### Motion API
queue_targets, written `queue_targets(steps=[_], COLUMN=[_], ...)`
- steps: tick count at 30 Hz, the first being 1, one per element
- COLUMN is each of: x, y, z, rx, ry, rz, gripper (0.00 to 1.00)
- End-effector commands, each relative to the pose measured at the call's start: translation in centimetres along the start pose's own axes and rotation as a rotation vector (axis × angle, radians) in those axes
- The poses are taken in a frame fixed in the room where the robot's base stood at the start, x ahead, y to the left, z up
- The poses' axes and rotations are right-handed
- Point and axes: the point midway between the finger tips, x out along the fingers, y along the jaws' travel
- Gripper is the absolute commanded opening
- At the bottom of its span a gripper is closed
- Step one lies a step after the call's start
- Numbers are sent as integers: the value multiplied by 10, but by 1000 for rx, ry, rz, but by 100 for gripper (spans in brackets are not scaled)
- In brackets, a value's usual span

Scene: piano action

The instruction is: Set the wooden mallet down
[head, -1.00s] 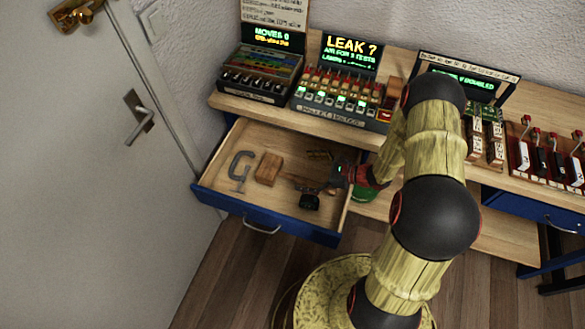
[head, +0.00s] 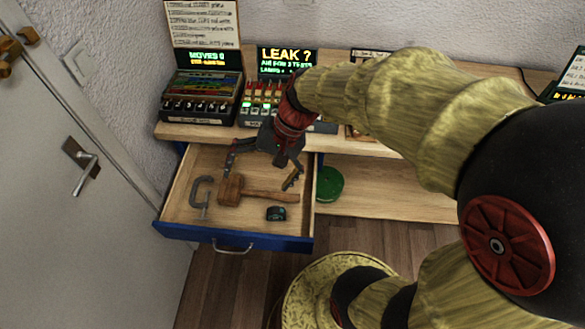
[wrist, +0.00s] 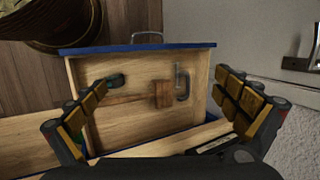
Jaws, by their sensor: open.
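The wooden mallet (head: 230,190) lies on its side on the floor of the open drawer (head: 190,231), its handle pointing right in the head view. It also shows in the wrist view (wrist: 163,94), with the handle pointing left. My gripper (head: 262,168) is open and empty, above the back part of the drawer and apart from the mallet. In the wrist view its two fingers are spread wide on either side of the picture, with nothing between them near the fingertips.
A grey C-clamp (head: 200,197) lies left of the mallet head. A small dark tape measure (head: 276,213) lies in front of the handle. A green round object (head: 329,183) sits on the shelf right of the drawer. Consoles with lit displays (head: 200,92) stand on the bench above.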

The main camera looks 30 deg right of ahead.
Motion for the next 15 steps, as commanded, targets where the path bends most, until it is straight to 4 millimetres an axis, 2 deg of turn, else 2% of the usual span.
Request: queue_targets(steps=[1,3,9,15], x=[-16,-37,-90,-118], y=[0,6,24,34], z=[13,26,53,63], rx=[-93,-216,-508,-652], ry=[55,134,349,478], rz=[36,93,234,310], gripper=[100,100,100,100])
